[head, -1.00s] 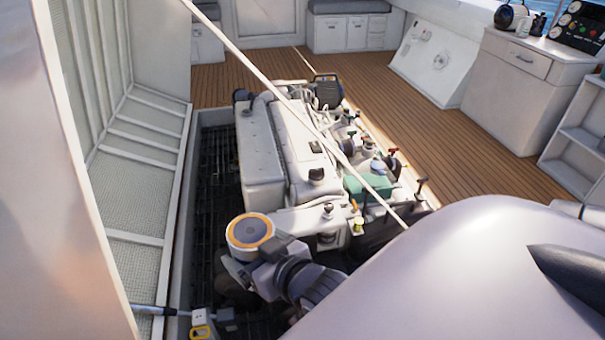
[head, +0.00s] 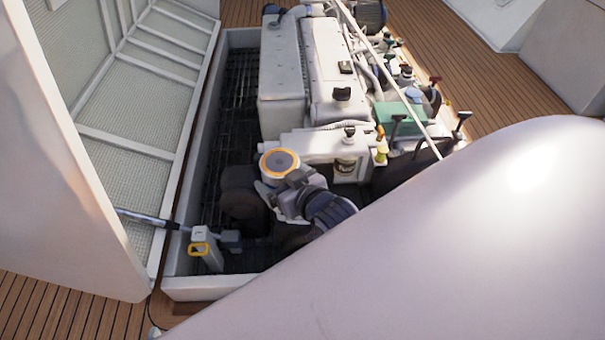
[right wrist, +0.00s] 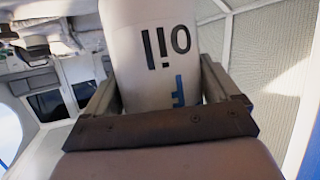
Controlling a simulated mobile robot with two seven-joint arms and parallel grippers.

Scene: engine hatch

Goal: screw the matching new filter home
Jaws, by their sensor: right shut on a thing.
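The new filter shows in the head view (head: 279,163) as a round grey end with an orange ring, facing up toward the camera. My right gripper (head: 285,190) is shut on it, over the dark bay in front of the engine. In the right wrist view the filter (right wrist: 160,50) is a white cylinder between the two fingers, with "Oil" and a blue letter upside down on its side. The engine (head: 335,80) lies behind it. Any filter seat is hidden or cannot be told. My left gripper is not in view.
The raised hatch lid (head: 140,110) stands at the left, with a strut (head: 150,218) at its lower edge. A grey block with a yellow ring (head: 203,248) is at the bay's front left. The bay rim (head: 200,287) bounds the front. My own arm hides the lower right.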

